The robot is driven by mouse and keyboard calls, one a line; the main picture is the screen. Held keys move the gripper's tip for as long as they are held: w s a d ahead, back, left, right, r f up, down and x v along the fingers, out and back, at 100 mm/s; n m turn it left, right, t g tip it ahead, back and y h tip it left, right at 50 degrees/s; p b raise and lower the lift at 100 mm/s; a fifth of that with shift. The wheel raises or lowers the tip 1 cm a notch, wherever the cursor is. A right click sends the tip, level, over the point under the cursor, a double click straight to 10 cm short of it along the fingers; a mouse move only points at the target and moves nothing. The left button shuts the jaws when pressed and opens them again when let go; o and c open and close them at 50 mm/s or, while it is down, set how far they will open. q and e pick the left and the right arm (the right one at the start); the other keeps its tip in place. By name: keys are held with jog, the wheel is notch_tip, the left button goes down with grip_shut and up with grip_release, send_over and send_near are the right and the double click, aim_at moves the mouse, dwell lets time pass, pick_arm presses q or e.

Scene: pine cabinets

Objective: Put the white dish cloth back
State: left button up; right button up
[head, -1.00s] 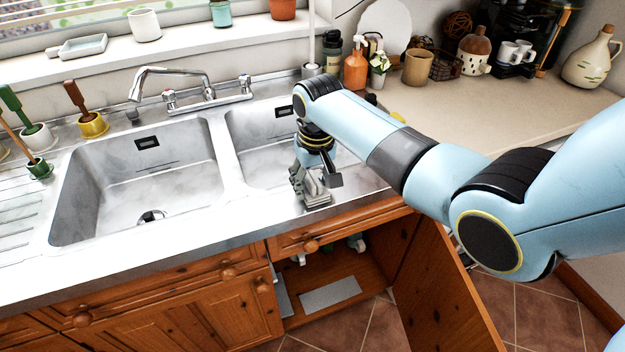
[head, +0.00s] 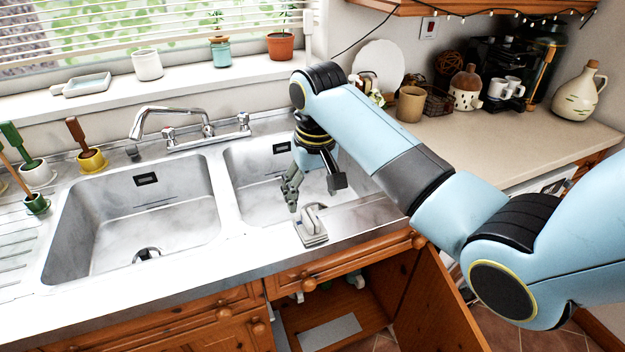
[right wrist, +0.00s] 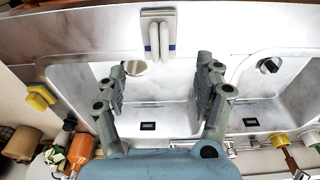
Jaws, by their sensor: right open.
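The white dish cloth (head: 312,226) lies on the sink's front rim, in front of the right basin. It is bunched up in its middle. It also shows in the right wrist view (right wrist: 158,42), pale with thin blue stripes, near the top centre. My right gripper (head: 296,203) is above and just behind the cloth, over the right basin's front edge. In the right wrist view my right gripper (right wrist: 160,72) has its fingers wide apart with nothing between them. The cloth lies beyond the fingertips, apart from them. My left gripper is out of view.
The cabinet door (head: 434,305) under the sink stands open at right. The tap (head: 190,125) rises behind the two basins. Potted brushes (head: 88,160) stand at left. A brown mug (head: 410,104) and other crockery stand on the right counter, whose front part is clear.

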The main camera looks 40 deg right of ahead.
aim_at(313, 221)
jog(key=shift+s+r, duration=0.2)
jog(key=shift+r, duration=1.4)
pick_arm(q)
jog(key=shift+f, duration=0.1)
pick_arm(e)
jog(key=shift+f, duration=0.1)
pick_arm(q)
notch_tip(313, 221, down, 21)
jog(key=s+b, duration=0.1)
jog(key=b, duration=2)
pick_arm(e)
jog(key=s+f+n, duration=0.1)
jog(key=s+f, duration=1.4)
jog(key=f, duration=0.5)
jog(key=s+f+n, duration=0.1)
jog(key=s+f, duration=1.4)
jog(key=f, duration=0.6)
jog(key=s+f+n, duration=0.1)
jog(key=s+f, duration=1.4)
jog(key=f, duration=0.5)
jog(key=shift+s+d+f+g, duration=0.15)
jog(key=shift+d+f+g, duration=0.1)
jog(key=shift+f+g, duration=0.05)
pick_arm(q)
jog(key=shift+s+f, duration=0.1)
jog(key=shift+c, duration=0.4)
pick_arm(e)
jog(key=shift+c, duration=0.4)
